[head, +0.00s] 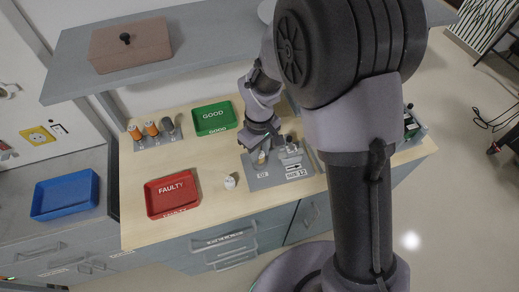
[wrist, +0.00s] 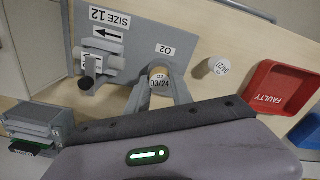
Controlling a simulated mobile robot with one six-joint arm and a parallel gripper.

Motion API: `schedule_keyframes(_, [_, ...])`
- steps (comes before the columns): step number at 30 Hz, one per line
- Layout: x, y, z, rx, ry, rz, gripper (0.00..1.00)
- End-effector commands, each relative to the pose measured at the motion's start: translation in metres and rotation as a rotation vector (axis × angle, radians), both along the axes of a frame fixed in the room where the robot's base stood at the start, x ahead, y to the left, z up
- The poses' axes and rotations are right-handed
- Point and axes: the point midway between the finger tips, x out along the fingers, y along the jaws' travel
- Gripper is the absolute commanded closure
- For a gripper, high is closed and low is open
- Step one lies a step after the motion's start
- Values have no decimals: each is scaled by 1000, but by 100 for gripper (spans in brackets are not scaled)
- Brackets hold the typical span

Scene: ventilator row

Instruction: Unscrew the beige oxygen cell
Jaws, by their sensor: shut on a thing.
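The beige oxygen cell (wrist: 160,78), dated 03/24 on its top, stands upright at the O2 label on the grey plate (wrist: 128,96). In the wrist view my gripper (wrist: 158,88) has its two fingers closed on either side of it. In the head view my gripper (head: 260,152) reaches down onto the plate (head: 282,178), and the beige cell (head: 262,158) shows partly below the fingers. How far its thread is engaged is hidden. A white cell (wrist: 218,66) with a dated top stands apart on the table; it also shows in the head view (head: 230,182).
A red FAULTY tray (head: 172,207) and a green GOOD tray (head: 230,129) lie left of the plate. Orange and grey cylinders stand on a grey mat (head: 152,145). A fitting (wrist: 97,64) by the SIZE 12 label is close to the gripper. A shelf (head: 210,55) hangs behind.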

Motion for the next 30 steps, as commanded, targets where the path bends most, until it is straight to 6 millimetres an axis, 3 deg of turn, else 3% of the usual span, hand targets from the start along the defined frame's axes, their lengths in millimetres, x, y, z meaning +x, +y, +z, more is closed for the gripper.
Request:
schedule_keyframes(9, [0,0,1,0,0,276,100])
schedule_keyframes(22, [0,0,1,-1,1,315,100])
schedule_keyframes(30, [0,0,3,0,1,619,100])
